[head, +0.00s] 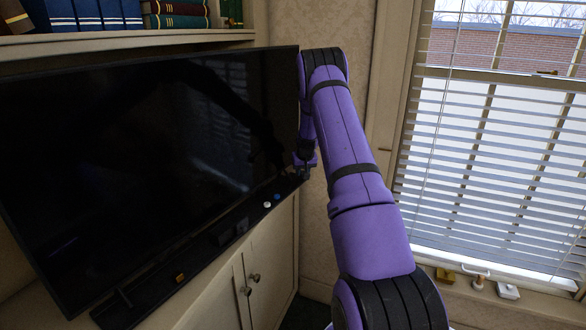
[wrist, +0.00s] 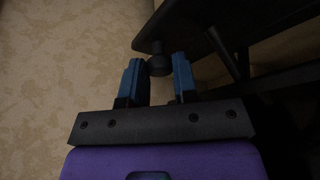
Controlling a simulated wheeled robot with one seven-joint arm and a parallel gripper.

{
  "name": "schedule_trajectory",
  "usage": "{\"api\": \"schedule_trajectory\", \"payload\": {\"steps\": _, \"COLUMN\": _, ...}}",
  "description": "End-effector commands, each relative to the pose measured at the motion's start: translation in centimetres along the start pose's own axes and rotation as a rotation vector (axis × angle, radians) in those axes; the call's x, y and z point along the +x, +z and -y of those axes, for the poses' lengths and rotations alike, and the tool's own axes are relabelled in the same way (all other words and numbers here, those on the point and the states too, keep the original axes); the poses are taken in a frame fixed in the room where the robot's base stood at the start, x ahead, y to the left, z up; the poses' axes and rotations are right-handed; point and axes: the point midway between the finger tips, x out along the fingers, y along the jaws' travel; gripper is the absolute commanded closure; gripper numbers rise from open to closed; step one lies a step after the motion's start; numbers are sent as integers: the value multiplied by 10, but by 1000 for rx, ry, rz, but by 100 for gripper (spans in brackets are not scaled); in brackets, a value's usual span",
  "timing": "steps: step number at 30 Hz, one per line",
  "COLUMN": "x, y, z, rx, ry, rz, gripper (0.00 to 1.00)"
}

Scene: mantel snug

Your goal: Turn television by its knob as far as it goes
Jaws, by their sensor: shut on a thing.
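The television (head: 140,150) is a large black flat screen at the left of the head view, tilted in the picture and dark. In the wrist view its dark edge (wrist: 205,22) runs along the top right. A small dark round knob (wrist: 158,64) sits at that edge, between the two blue fingertips. My gripper (wrist: 157,74) is shut on the knob. In the head view, my gripper (head: 305,165) is small and dark at the screen's right edge, and the knob cannot be made out there.
A cabinet (head: 262,265) with two round door knobs stands below the screen. Small items, including a white one (head: 267,205) and an orange one (head: 180,277), lie along the dark ledge. A bookshelf (head: 130,43) is above. A window with blinds (head: 490,150) is at right.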

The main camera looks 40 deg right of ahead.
Motion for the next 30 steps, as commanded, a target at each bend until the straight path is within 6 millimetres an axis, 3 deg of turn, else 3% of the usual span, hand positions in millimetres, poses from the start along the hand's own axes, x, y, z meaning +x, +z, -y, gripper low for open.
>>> {"api": "schedule_trajectory", "payload": {"steps": 6, "x": -11, "y": 26, "z": -18, "rx": 77, "ry": 32, "rz": 1, "gripper": 100}}
{"api": "schedule_trajectory", "payload": {"steps": 17, "x": -12, "y": 32, "z": -23, "rx": 90, "ry": 38, "rz": 6, "gripper": 100}}
{"api": "schedule_trajectory", "payload": {"steps": 18, "x": -12, "y": 33, "z": -23, "rx": 90, "ry": 38, "rz": 6, "gripper": 68}}
{"api": "schedule_trajectory", "payload": {"steps": 21, "x": -12, "y": 32, "z": -23, "rx": 90, "ry": 38, "rz": 5, "gripper": 48}}
{"api": "schedule_trajectory", "payload": {"steps": 30, "x": -14, "y": 30, "z": -21, "rx": 88, "ry": 37, "rz": 1, "gripper": 48}}
